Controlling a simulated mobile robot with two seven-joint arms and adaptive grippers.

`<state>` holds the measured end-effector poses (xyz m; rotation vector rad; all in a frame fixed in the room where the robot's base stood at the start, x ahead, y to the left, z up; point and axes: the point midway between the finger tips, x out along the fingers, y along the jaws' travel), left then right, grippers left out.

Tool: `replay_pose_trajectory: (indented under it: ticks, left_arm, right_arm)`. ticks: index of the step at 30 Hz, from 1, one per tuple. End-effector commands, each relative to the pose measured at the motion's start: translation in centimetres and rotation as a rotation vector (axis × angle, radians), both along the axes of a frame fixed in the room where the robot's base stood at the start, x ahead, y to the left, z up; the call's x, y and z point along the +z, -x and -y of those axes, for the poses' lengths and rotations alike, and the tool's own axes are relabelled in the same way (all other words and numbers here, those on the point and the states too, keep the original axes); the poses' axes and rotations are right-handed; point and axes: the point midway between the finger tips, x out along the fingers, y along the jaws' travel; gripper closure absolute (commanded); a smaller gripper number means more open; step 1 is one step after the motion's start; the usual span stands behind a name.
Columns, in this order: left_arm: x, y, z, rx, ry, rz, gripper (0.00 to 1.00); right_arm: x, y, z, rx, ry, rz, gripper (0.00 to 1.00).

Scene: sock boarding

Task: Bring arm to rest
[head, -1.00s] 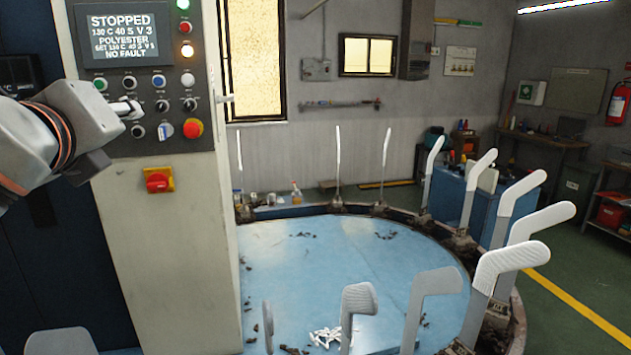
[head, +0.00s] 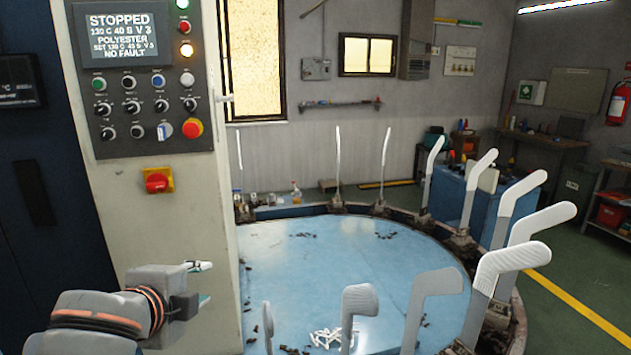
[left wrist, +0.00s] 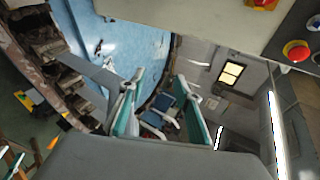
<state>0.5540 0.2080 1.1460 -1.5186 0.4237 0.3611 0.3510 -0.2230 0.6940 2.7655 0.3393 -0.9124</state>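My left gripper (head: 202,283) hangs low at the left in the head view, in front of the machine's pale cabinet (head: 160,220) and well below its control panel (head: 148,105). Its two fingers are apart with nothing between them. In the left wrist view the fingers (left wrist: 160,108) are also apart and empty, with the blue round table behind the gap's left side. The panel's screen (head: 122,38) reads STOPPED, POLYESTER and NO FAULT. No finger touches the panel. My right gripper is not in view.
The blue round table (head: 340,255) stands right of the cabinet, ringed by upright leg-shaped forms (head: 432,290). Several at the right look white, one with a ribbed cover (head: 508,262). Small white pieces (head: 325,338) lie on the table. A red switch (head: 158,180) sticks out below the panel.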

Motion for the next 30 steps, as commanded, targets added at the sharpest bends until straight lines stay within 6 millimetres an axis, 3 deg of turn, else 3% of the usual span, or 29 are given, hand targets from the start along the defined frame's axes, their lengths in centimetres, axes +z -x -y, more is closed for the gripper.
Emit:
replay_pose_trajectory:
  ticks: [1,11,18,24,30]
  left_arm:
    - [-2.3,0.5,-0.1,0.03,0.057,-0.032,0.67]
    - [-13.5,4.8,-3.7,0.305,0.333,-0.146,0.67]
    - [-21.4,10.6,-8.5,0.552,0.42,-0.203,0.67]
    - [-25.6,15.7,-12.2,0.708,0.419,-0.223,0.67]
    - [-28.3,20.5,-15.3,0.825,0.384,-0.237,0.67]
  right_arm:
    - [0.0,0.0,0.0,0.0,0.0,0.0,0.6]
    - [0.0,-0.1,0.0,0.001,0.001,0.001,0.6]
    - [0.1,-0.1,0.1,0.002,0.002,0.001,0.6]
    - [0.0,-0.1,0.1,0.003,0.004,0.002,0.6]
    - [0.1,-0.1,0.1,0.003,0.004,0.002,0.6]
